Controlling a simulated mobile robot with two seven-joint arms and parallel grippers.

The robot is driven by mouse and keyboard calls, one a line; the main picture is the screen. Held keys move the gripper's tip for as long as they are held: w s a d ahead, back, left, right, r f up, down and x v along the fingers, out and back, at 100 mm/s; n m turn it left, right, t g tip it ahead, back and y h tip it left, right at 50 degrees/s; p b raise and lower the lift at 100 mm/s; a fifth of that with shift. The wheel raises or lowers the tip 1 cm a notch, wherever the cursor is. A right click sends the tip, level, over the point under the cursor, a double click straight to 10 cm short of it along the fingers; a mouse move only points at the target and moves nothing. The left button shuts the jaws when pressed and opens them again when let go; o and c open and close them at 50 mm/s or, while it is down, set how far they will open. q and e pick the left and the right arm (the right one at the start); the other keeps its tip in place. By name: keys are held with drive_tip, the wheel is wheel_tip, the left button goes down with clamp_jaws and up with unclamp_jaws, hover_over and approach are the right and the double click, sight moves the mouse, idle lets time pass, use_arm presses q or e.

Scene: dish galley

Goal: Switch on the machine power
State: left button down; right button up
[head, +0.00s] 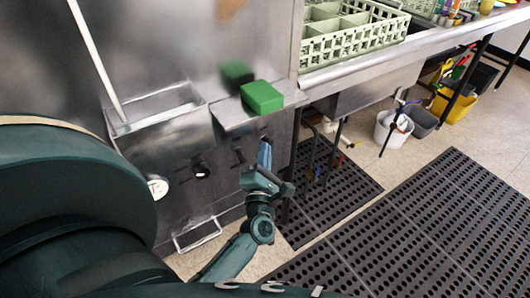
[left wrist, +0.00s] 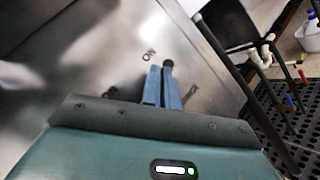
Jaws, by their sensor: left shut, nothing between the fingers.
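The machine is a stainless steel cabinet (head: 185,225) with a front panel at the left of the head view. My left gripper (head: 265,148) is in front of the panel's right part, below a small ledge. Its blue fingers are together and empty; they also show in the left wrist view (left wrist: 162,80). A small round dark knob (left wrist: 168,64) shows right at the fingertips in the wrist view; whether they touch it I cannot tell. A small ring-shaped fitting (left wrist: 148,55) is just left of it. Which one is the power switch I cannot tell. My right gripper is not in view.
A green block (head: 262,97) lies on the ledge (head: 228,116) above my gripper. A round gauge (head: 157,187) and a dark round fitting (head: 201,171) are further left on the panel.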

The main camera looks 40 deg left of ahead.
use_arm(q)
wheel_tip(320, 180, up, 8)
drive_tip(key=p, duration=0.5)
drive_tip(key=shift+p, duration=0.4)
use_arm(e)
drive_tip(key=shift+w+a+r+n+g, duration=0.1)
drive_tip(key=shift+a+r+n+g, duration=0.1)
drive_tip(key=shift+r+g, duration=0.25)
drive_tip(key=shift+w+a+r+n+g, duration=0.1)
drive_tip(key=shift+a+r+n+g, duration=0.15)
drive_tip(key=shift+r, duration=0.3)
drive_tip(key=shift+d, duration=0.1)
